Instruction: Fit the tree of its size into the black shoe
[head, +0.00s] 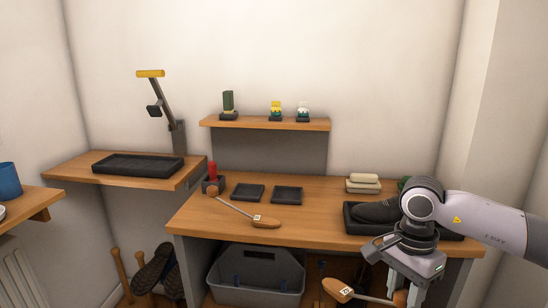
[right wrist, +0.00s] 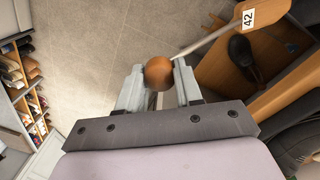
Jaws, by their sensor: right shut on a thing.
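The black shoe (head: 376,211) lies in a dark tray (head: 353,229) on the right of the bench, partly hidden behind my right arm. My right gripper (head: 402,291) is shut on the round knob (right wrist: 158,72) of a wooden shoe tree (head: 338,290). It holds this tree in front of the bench, below the top and apart from the shoe. The tree's label reads 42 in the right wrist view (right wrist: 249,17). A second wooden tree (head: 267,223) lies on the bench, its label too small to read. My left gripper is not in view.
Two small dark trays (head: 287,194) and a red-handled item (head: 212,171) stand at the back of the bench. Pale stacked blocks (head: 363,181) are behind the shoe tray. A grey bin (head: 256,289) is underneath.

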